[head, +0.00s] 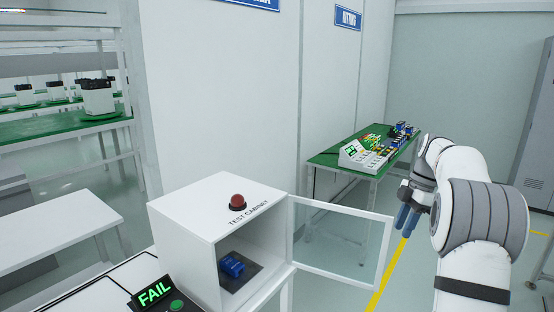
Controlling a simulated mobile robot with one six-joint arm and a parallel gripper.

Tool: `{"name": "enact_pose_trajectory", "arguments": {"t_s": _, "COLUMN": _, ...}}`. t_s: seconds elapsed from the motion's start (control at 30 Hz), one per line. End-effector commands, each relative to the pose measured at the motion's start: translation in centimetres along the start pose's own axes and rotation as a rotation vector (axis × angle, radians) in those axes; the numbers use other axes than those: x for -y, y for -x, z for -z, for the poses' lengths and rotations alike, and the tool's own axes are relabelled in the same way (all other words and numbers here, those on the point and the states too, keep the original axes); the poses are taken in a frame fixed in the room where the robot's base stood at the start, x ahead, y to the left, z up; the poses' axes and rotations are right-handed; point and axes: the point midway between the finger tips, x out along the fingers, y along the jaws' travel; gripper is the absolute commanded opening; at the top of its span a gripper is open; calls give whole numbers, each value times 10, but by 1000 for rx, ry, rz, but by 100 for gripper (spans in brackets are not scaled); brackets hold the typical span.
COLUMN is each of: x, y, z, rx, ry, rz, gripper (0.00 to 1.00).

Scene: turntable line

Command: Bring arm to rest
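My arm reaches in from the right edge of the head view. My gripper (407,218), with blue fingers, points down in front of the arm, to the right of the open cabinet door. No object shows in it, but I cannot make out whether the fingers are apart or together. The white test cabinet (175,232) stands at the lower middle with a red dome on top (238,202). A blue part (231,266) lies inside it on a dark plate.
The cabinet's framed door (341,239) stands open to the right, near my gripper. A display (154,291) reads FAIL in green. A green kitting table (329,159) with several parts stands behind. Shelves (60,131) are at left. A grey locker (540,130) stands at right.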

Motion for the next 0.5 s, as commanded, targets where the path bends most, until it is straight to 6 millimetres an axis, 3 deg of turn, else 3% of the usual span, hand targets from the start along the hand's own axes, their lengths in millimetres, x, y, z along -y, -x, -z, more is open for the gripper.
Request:
{"name": "enact_pose_trajectory", "arguments": {"t_s": 0.27, "x": 58, "y": -26, "z": 69, "rx": 86, "ry": -399, "rz": -84, "gripper": 31}}
{"name": "enact_pose_trajectory", "arguments": {"t_s": 0.5, "x": 135, "y": -74, "z": 117, "rx": 114, "ry": -817, "rz": -219, "gripper": 31}}
